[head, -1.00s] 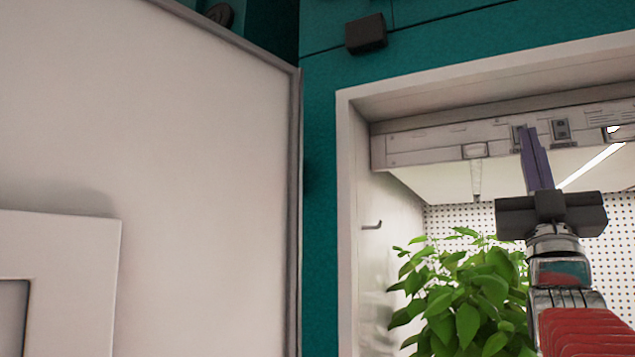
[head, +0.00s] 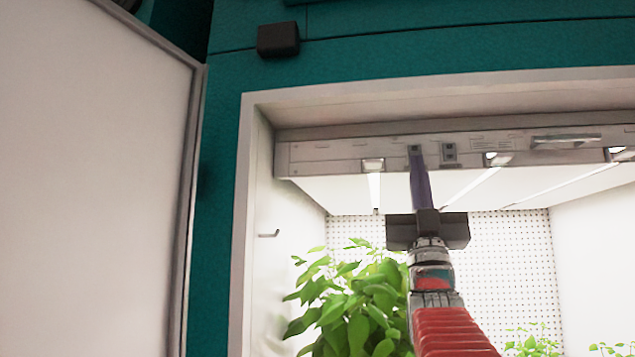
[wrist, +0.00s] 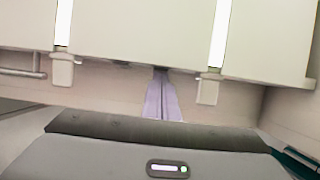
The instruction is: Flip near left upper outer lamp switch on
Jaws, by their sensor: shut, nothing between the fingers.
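The lamp panel (head: 325,151) runs along the top front of the lit chamber. It carries two small switches side by side. My gripper (head: 416,156) is shut and empty, its purple fingers pointing up at the left switch (head: 414,148) and covering its lower part; I cannot tell if they touch. The right switch (head: 449,152) is clear of the fingers. The left lamp tube (head: 375,190) glows white, as does the tube right of the gripper (head: 470,187). In the wrist view the shut fingers (wrist: 161,78) reach the panel between two lit tubes.
A leafy plant (head: 350,300) stands under the lamps, left of my arm. The open white door (head: 90,200) stands at left. A small hook (head: 268,234) sticks out of the chamber's left wall.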

